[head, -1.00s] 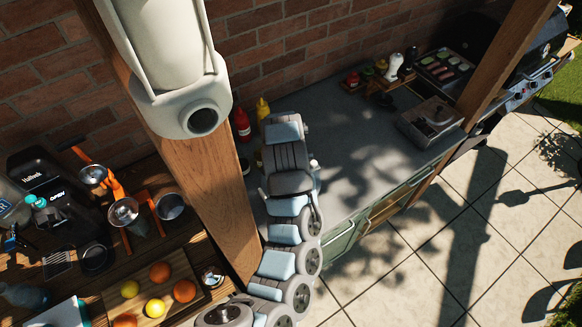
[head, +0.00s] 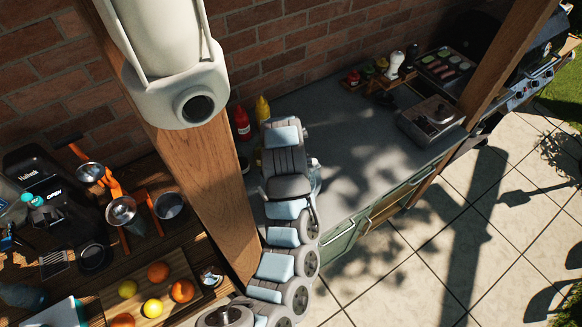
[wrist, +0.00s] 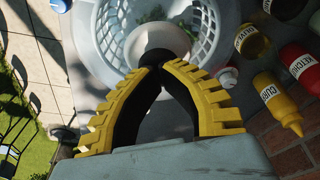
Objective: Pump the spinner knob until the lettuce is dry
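The salad spinner shows in the wrist view as a white slatted basket (wrist: 99,40) in a pale bowl. Some green lettuce (wrist: 152,14) shows inside at the top. A rounded white knob (wrist: 157,40) is at its middle. My gripper (wrist: 155,68), with yellow and black fingers, has its tips together at the near edge of the knob; I cannot tell whether they press on it. Nothing shows between the tips. In the head view my arm hides most of the spinner; only a pale edge (head: 315,176) shows beside it.
Ketchup (wrist: 301,66) and yellow curry (wrist: 278,104) bottles stand right of the spinner in the wrist view. In the head view, a wooden post (head: 210,190) rises left of my arm. The grey counter (head: 350,150) is clear to the right, up to a metal box (head: 432,119).

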